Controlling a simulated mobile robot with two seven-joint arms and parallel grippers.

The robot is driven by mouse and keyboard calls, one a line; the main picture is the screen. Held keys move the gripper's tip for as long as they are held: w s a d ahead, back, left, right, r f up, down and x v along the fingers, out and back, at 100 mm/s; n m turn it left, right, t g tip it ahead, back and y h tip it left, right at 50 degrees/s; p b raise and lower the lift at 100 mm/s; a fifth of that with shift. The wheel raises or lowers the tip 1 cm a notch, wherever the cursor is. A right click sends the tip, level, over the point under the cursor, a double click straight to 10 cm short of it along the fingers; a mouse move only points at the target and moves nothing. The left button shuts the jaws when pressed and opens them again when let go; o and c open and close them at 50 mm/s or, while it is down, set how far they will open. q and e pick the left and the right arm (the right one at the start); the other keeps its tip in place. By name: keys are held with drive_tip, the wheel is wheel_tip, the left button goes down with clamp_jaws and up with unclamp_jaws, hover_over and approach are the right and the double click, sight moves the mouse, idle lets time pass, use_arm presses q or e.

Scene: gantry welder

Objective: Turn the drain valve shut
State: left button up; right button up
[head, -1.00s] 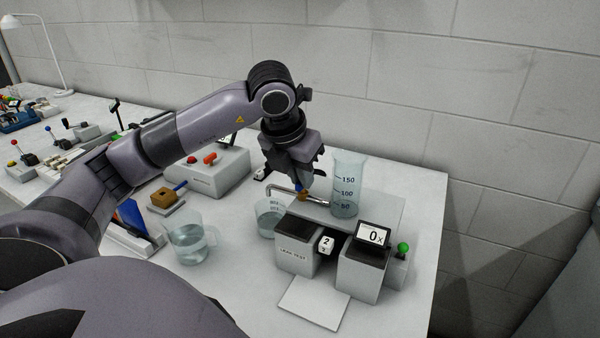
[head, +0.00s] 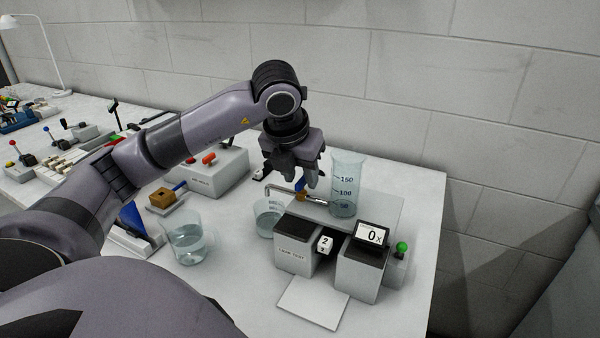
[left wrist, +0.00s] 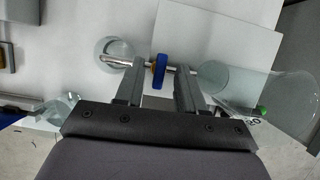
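The drain valve has a blue handle (head: 299,184) on a brass body (head: 301,196), set in a metal pipe (head: 281,188) between the tall graduated cylinder (head: 347,183) and a spout over a small beaker (head: 269,218). In the left wrist view the blue handle (left wrist: 160,70) lies crosswise to the pipe. My left gripper (head: 299,178) points down at the valve. Its fingers are apart, one on each side of the handle, with gaps visible in the wrist view. Contact is not visible. My right gripper is not in view.
A leak test unit (head: 296,256) with a display (head: 373,234) reading 0 and a green knob (head: 402,247) stands in front of the valve. A jug of water (head: 188,240) stands to the left. A grey box (head: 208,174) with red and orange controls is behind the jug. The wall is close behind.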

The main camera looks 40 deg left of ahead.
use_arm(q)
drive_tip(key=v, duration=0.7)
idle(0.3)
idle(0.5)
